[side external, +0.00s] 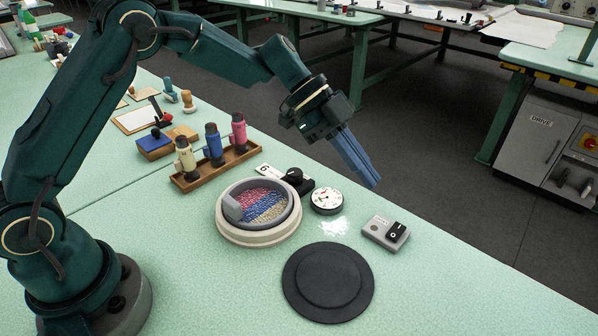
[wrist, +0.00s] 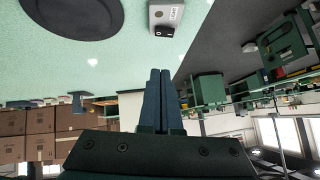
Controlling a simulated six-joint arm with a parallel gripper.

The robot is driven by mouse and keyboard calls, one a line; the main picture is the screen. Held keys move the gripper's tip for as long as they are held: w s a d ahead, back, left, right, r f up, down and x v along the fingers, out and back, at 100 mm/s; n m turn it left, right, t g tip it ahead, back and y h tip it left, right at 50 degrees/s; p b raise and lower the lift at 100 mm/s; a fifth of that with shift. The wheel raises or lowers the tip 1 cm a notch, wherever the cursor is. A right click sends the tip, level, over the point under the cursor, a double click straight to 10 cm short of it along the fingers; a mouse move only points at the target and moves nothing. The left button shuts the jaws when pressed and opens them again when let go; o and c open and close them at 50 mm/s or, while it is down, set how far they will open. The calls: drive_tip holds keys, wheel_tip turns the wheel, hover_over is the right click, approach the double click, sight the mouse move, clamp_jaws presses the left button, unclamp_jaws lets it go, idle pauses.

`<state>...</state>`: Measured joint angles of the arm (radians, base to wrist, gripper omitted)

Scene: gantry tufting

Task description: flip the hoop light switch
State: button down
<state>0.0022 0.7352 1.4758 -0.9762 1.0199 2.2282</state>
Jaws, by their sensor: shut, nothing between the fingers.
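The light switch is a small grey box (side external: 375,231) with a black rocker (side external: 396,232) marked O and I, on the bench right of the hoop. It shows at the top of the wrist view (wrist: 157,14). The round hoop (side external: 227,229) has a cream rim and holds pink, blue and yellow tufting. My gripper (side external: 373,182) has its blue fingers shut and empty, pointing down and right, above and behind the switch and apart from it. The shut fingers also show in the wrist view (wrist: 160,75). I cannot tell the rocker's exact tilt.
A black disc (side external: 294,308) lies in front of the hoop. A round dial (side external: 316,205) and white fluff (side external: 332,228) lie between hoop and switch. Bench right of the switch is clear.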

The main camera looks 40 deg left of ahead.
drive_tip(key=shift+v, duration=1.6)
drive_tip(key=shift+w, duration=0.1)
drive_tip(key=shift+w+r, duration=0.25)
drive_tip(key=shift+w, duration=0.35)
hover_over(403, 229)
drive_tip(key=s+a, duration=0.2)
drive_tip(key=a, duration=0.1)
wheel_tip(403, 229, down, 7)
drive_tip(key=shift+w+r, duration=0.15)
drive_tip(key=shift+r, duration=0.05)
drive_tip(key=f, duration=0.3)
drive_tip(key=shift+w+d+f, duration=0.15)
drive_tip(key=shift+w+d, duration=0.05)
drive_tip(key=shift+w, duration=0.15)
drive_tip(key=shift+w+f, duration=0.15)
drive_tip(key=shift+f, duration=0.35)
drive_tip(key=shift+f, duration=0.1)
